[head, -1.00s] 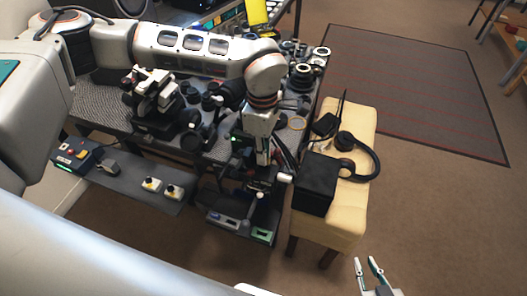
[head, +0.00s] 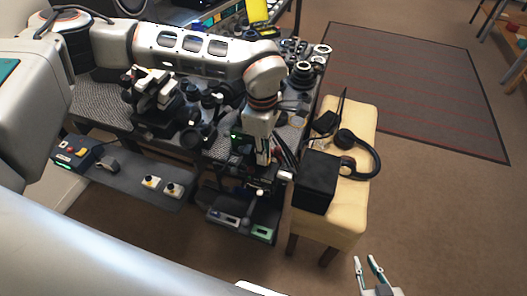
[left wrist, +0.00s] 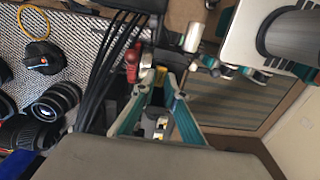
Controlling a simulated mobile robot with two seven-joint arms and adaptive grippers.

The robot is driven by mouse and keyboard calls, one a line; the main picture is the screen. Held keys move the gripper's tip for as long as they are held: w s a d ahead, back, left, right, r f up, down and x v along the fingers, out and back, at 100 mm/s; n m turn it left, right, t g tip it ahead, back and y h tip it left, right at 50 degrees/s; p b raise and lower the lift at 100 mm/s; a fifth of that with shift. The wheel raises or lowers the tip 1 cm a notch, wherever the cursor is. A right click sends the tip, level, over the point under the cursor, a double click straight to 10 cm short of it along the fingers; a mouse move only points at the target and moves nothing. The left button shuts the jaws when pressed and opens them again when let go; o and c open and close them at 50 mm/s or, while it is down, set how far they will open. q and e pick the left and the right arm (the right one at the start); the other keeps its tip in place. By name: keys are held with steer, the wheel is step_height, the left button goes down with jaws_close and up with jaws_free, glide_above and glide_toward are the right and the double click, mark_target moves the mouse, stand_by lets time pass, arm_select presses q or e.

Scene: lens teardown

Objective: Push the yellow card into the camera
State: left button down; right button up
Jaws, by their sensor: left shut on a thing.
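My left gripper (left wrist: 160,78) is shut, with a small yellow piece (left wrist: 161,72), seemingly the yellow card, between its fingertips in the left wrist view. Most of the card is hidden by the fingers. In the head view the left gripper (head: 262,160) points down at the front right corner of the dark bench, above a cluttered dark fixture. I cannot make out the camera or its slot clearly; it may be in the dark cluster under the gripper. I cannot tell whether the card touches it. My right gripper (head: 369,264) is open and empty, over the floor at lower right.
A cream stool (head: 340,215) with a black box (head: 316,182) and headphones (head: 366,158) stands right of the bench. Dark cables and tool handles (left wrist: 104,70) are close beside the left gripper. Lenses (left wrist: 55,101) crowd the bench.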

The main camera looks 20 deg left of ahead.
arm_select(q)
steer(key=shift+s+f+b, duration=0.1)
steer(key=shift+f+b, duration=0.2)
steer(key=shift+f, duration=0.4)
stand_by(0.7)
steer(key=c, duration=2)
jaws_free()
steer(key=shift+r, duration=0.15)
steer(key=shift+r, duration=0.15)
steer(key=r, duration=1.1)
steer(key=shift+w+a+r, duration=0.15)
steer(key=shift+w+r, duration=0.15)
steer(key=shift+f, duration=0.1)
